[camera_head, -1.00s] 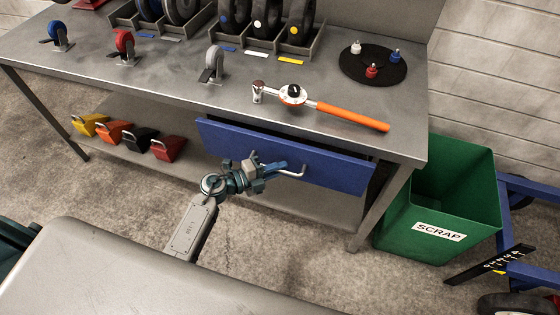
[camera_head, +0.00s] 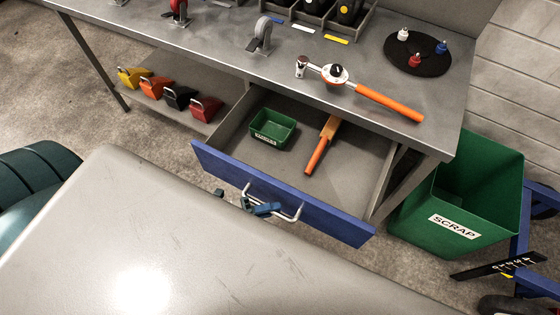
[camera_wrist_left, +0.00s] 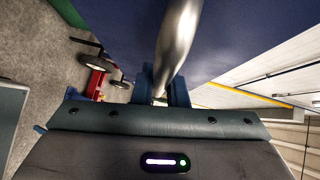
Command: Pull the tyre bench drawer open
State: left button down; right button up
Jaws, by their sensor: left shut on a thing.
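The tyre bench drawer (camera_head: 285,207) has a blue front and is pulled well out from under the grey bench top. A green tray (camera_head: 272,128) and an orange-handled tool (camera_head: 319,150) lie in it. My left gripper (camera_head: 263,208) is shut on the silver bar handle (camera_head: 292,216) of the drawer front. In the left wrist view the handle (camera_wrist_left: 178,45) runs between the two blue fingers (camera_wrist_left: 161,88), with the blue drawer front (camera_wrist_left: 240,30) behind it. Most of my left arm is hidden in the head view. My right gripper is not in view.
A torque wrench (camera_head: 370,97) with an orange handle lies on the bench top (camera_head: 215,40), near its front edge. A green scrap bin (camera_head: 468,190) stands right of the bench. Several coloured chocks (camera_head: 175,95) sit on the lower shelf at left.

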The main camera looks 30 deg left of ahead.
pick_arm(q)
jog(key=shift+s, duration=1.3)
jog(key=c, duration=1.5)
grip_release()
jog(key=shift+a, duration=0.1)
jog(key=shift+o, duration=0.2)
jog(key=b+v, duration=0.2)
jog(key=v, duration=0.8)
jog(key=shift+s+a, duration=0.25)
jog(key=shift+s, duration=0.05)
